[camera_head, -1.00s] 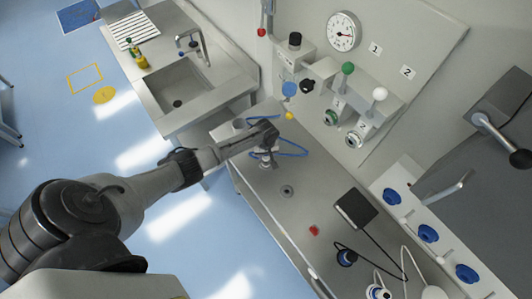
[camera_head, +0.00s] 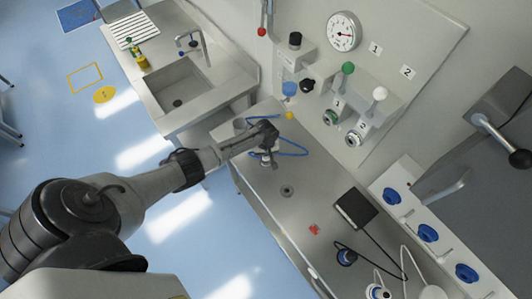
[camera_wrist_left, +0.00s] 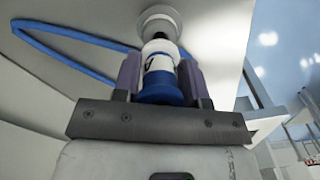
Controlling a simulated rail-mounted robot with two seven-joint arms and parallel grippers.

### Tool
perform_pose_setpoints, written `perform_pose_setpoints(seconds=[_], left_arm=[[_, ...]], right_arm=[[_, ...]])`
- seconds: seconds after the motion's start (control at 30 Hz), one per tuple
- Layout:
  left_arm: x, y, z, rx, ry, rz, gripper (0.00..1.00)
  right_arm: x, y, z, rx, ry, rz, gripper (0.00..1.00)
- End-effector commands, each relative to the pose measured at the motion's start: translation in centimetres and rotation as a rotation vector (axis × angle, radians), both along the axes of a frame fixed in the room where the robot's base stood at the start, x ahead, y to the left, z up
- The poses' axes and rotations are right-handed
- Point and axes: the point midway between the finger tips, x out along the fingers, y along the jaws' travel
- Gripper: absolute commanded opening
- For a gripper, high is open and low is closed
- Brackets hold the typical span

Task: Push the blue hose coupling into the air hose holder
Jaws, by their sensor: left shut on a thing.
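My left gripper (camera_head: 267,152) is low over the steel worktop in the head view, in front of the wall panel. It is shut on the blue hose coupling (camera_wrist_left: 160,74), which has a white body with blue bands and sits between the two fingers (camera_wrist_left: 161,76) in the wrist view. The coupling's dark narrow end points at a round pale fitting (camera_wrist_left: 173,16), which looks like the air hose holder. The tip overlaps this fitting in the picture; I cannot tell how deep it sits. A blue hose (camera_head: 292,153) loops beside the gripper. My right gripper is not in view.
On the worktop are a round dark-centred fitting (camera_head: 287,190), a small red object (camera_head: 314,229) and a black box (camera_head: 355,207) with a cable. A gauge (camera_head: 343,32) and valves are on the wall panel behind. A sink (camera_head: 181,86) is to the left.

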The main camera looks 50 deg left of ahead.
Motion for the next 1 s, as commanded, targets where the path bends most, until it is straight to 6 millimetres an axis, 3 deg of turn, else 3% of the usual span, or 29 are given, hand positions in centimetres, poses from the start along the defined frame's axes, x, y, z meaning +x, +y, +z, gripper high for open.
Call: perform_pose_setpoints(seconds=[1.0], left_arm=[[0.0,0.0,-2.0,-0.001,-0.001,-0.001,0.05]], right_arm=[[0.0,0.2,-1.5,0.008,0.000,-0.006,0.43]])
